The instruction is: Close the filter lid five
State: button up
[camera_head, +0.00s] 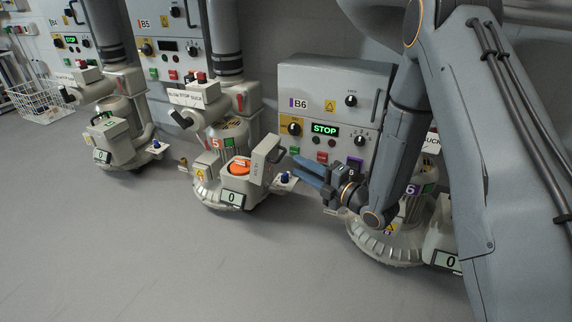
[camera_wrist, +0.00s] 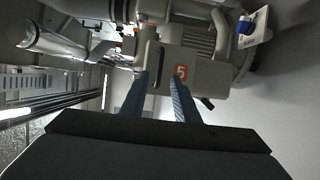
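Blower five (camera_head: 222,135) stands mid-left in the head view, marked with an orange-red 5. Its filter housing (camera_head: 221,184) is open at the top, with an orange round part (camera_head: 237,166) showing inside. The filter lid (camera_head: 261,158) stands raised at the housing's right side, with a dark handle. My gripper (camera_head: 295,163) is just right of the lid, fingers pointing left, apparently not touching it. In the wrist view my gripper's two blue fingers (camera_wrist: 160,78) are apart, with nothing clearly held. Beyond them is a grey body with an orange 5 label (camera_wrist: 181,71).
Blower six (camera_head: 385,240) stands to the right, partly hidden by my arm. The B6 control panel (camera_head: 325,105) is behind, showing STOP. A blue-knobbed valve (camera_head: 286,178) sits close below my fingers. Another blower (camera_head: 116,135) is at left. The floor in front is clear.

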aim_at(271, 161)
jog(key=b+x, duration=0.2)
jog(key=x, duration=0.5)
jog(key=shift+b, duration=0.4)
grip_shut()
